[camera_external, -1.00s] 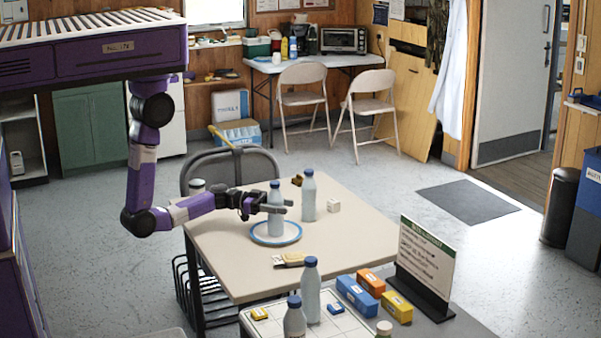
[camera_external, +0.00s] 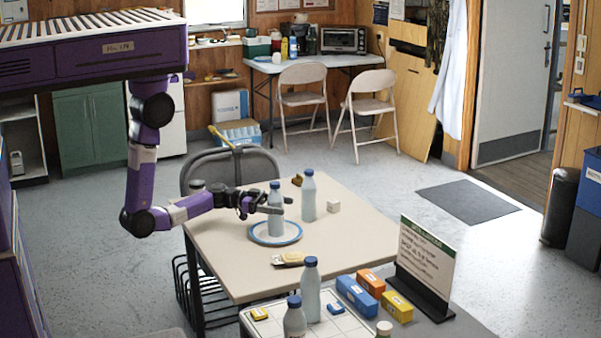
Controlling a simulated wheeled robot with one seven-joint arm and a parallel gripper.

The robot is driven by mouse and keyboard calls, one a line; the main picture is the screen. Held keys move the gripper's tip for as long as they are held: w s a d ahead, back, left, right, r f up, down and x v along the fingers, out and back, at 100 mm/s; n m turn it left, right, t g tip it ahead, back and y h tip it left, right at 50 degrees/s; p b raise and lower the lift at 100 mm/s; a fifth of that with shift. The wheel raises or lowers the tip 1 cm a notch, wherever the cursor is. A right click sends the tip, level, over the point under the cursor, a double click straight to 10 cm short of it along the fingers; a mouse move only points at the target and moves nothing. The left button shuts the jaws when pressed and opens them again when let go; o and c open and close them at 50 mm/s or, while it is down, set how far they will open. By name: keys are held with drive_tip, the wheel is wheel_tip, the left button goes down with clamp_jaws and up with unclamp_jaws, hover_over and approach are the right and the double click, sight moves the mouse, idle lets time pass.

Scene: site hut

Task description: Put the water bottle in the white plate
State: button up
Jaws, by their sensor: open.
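A water bottle (camera_external: 275,222) with a dark blue cap stands upright on the white plate (camera_external: 258,238), which has a blue rim and lies on the beige table. My gripper (camera_external: 275,206) is at the bottle's upper part, with its open fingers beside it. I cannot tell whether a finger touches the bottle. A second similar bottle (camera_external: 308,198) stands on the table just right of the plate.
A white cube (camera_external: 333,206) and a yellowish item (camera_external: 288,259) lie on the table. In front, more bottles (camera_external: 311,290), small boxes (camera_external: 357,294) and a standing sign (camera_external: 424,262) crowd a nearer surface. A chair (camera_external: 232,167) stands behind the table. The table's right part is clear.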

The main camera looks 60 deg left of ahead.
drive_tip(key=b+v, duration=0.2)
drive_tip(key=v, duration=0.9)
drive_tip(key=shift+s+a, duration=0.1)
